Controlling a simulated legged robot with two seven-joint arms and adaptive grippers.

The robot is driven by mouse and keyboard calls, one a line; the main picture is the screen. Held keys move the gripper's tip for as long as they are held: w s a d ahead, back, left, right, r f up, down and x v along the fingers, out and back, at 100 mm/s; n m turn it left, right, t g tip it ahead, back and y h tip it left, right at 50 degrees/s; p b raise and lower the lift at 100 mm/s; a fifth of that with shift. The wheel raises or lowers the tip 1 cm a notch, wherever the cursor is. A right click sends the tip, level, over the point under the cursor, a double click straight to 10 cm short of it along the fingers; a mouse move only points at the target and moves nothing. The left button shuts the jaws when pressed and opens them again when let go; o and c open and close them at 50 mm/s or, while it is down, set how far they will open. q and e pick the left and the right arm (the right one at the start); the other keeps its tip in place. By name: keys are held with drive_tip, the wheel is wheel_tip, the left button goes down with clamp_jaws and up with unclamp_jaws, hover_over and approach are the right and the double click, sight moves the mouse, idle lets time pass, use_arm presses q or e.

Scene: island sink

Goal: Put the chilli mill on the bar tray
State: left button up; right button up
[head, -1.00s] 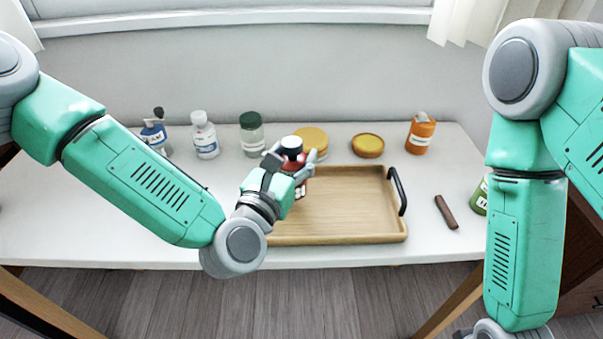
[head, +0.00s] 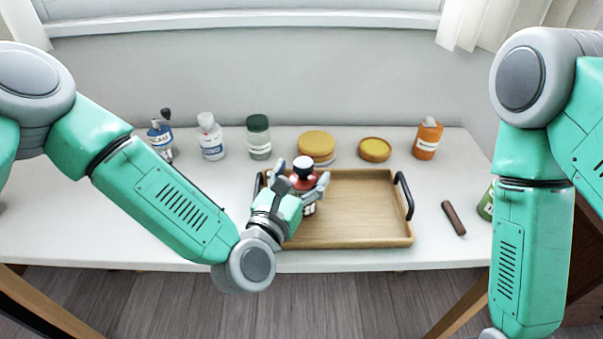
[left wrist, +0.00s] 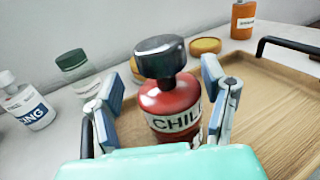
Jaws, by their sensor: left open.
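The chilli mill (head: 304,183) is a red jar with a dark, shiny cap and a white label. It also shows in the left wrist view (left wrist: 171,103), upright, with "CHIL" readable. It stands at the left part of the wooden bar tray (head: 362,210); its base is hidden, so contact with the tray floor cannot be seen. My left gripper (head: 299,174) is open, with one finger on each side of the mill. In the left wrist view the fingers (left wrist: 161,88) show gaps to the jar. My right arm shows at the right, but its gripper is out of frame.
Behind the tray stand a blue-labelled pump bottle (head: 160,137), a white bottle (head: 210,138), a green-lidded jar (head: 258,138), yellow-lidded tins (head: 317,145) and an orange bottle (head: 427,139). A brown bar (head: 453,218) and a green container (head: 486,204) lie right. The tray's right half is empty.

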use_arm(q)
drive_tip(key=shift+d+r, duration=0.1)
drive_tip(key=shift+r, duration=0.1)
drive_tip(key=v, duration=1.2)
drive_tip(key=shift+f, duration=0.1)
drive_tip(key=shift+d, duration=0.15)
drive_tip(key=shift+s, duration=0.1)
